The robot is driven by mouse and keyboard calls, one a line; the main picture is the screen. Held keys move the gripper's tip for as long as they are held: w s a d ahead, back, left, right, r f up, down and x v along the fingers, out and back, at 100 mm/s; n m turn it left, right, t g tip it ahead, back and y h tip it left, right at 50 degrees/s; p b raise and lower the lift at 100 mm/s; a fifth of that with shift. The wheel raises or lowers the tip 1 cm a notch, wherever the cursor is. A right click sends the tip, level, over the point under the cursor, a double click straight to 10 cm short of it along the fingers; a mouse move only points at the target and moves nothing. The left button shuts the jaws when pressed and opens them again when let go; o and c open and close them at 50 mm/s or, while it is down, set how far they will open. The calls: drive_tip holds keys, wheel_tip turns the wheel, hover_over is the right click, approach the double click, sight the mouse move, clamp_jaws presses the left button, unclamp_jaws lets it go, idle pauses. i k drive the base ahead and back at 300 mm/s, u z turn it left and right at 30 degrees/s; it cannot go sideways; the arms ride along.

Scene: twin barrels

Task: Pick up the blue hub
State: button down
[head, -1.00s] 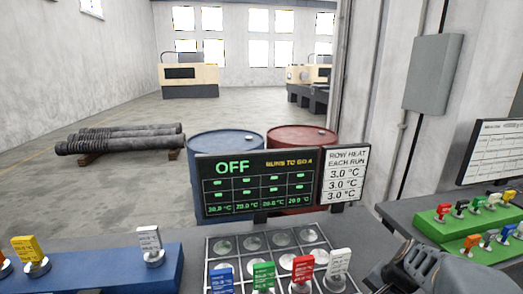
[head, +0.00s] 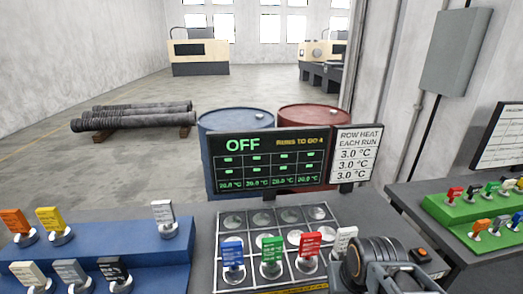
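The blue hub (head: 232,255) is a round metal piece with an upright blue tag. It stands in the front row of the wire grid (head: 287,252) on the bench, at the left end. A green-tagged hub (head: 271,257), a red-tagged hub (head: 310,250) and a white-tagged hub (head: 344,240) stand to its right. My gripper (head: 385,272) is at the lower right, beside the white-tagged hub and well to the right of the blue hub. Its fingers cannot be made out. My arm partly covers the grid's right side.
A blue stand (head: 178,252) at left holds several tagged hubs. A green stepped rack (head: 452,214) at right holds more. A display reading OFF (head: 268,160) and a row-heat sign (head: 354,155) rise behind the grid. Blue (head: 237,121) and red (head: 315,118) barrels stand beyond.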

sight(231, 252)
drive_tip(key=z, duration=2.8)
drive_tip(key=k, duration=1.7)
drive_tip(key=u, duration=2.35)
